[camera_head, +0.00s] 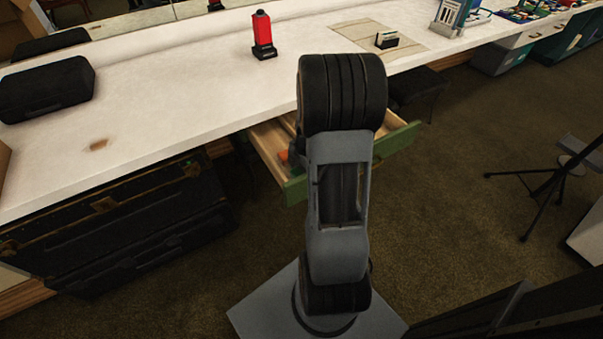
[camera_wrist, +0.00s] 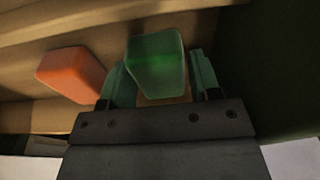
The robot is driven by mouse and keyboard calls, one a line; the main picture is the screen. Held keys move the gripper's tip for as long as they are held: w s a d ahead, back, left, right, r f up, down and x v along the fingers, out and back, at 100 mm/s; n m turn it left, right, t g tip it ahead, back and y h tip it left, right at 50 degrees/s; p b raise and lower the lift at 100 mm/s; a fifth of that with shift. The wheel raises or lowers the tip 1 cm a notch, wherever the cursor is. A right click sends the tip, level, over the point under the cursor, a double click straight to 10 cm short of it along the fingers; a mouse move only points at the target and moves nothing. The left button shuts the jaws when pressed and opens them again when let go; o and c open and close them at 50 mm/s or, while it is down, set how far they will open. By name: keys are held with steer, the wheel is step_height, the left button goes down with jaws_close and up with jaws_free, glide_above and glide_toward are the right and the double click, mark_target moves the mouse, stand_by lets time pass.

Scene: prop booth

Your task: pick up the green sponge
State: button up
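The green sponge (camera_wrist: 156,62) shows in the wrist view, inside a wooden drawer. My gripper (camera_wrist: 160,76) has its two teal fingers apart, one on each side of the sponge. The sponge reaches past the fingertips. Its left side meets or overlaps the left finger in the picture, and its right side is very close to the right finger. I cannot tell whether the fingers press on it. In the head view my arm hides the gripper and the sponge.
An orange block (camera_wrist: 72,74) lies left of the sponge in the open drawer. The green-fronted drawer (camera_head: 296,190) sits under the white counter (camera_head: 190,95). A red device (camera_head: 263,35) and a black case (camera_head: 46,90) stand on the counter. A tripod (camera_head: 545,190) stands on the floor at right.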

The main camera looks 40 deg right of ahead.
steer(key=c, duration=0.6)
steer(key=shift+r, duration=0.15)
step_height(320, 180, up, 10)
steer(key=shift+f+p, duration=0.15)
steer(key=shift+p, duration=0.95)
